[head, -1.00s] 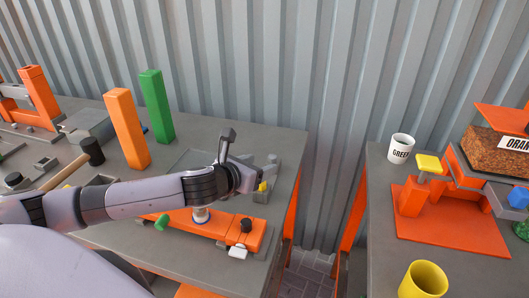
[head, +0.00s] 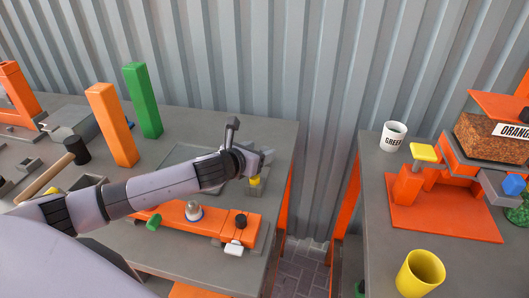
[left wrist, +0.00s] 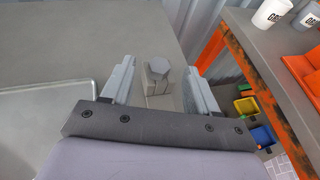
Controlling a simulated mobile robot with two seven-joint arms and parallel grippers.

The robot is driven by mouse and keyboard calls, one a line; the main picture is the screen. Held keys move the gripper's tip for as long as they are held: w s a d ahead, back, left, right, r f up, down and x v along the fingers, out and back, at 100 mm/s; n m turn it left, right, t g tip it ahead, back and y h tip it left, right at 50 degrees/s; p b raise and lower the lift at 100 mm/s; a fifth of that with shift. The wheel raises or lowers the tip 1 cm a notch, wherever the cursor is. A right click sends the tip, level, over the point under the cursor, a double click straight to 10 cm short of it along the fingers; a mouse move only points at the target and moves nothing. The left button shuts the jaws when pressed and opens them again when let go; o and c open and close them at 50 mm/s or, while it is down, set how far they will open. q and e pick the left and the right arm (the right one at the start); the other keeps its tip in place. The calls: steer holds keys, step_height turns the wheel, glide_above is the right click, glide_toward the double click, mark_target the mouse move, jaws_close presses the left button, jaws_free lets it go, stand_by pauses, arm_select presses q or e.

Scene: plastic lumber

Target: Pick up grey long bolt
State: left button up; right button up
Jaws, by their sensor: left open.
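The grey long bolt (left wrist: 158,68) shows in the left wrist view with its hexagonal head up, at a small grey block. My left gripper (left wrist: 160,66) is open, with one finger on each side of the bolt head in that view. The fingers look apart from the bolt; I cannot tell how far down they reach. In the head view my left gripper (head: 264,158) is over the right end of the left table and hides the grey bolt. My right gripper is in neither view.
A yellow bolt (head: 254,181) stands close below my left gripper. An orange fixture (head: 176,213) with a green knob lies in front of the arm. Orange (head: 112,125) and green (head: 143,101) posts stand behind. A gap separates this table from the right table (head: 375,215).

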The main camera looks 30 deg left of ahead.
arm_select(q)
steer(key=shift+w+f, duration=0.25)
steer(key=shift+w, duration=0.35)
jaws_close()
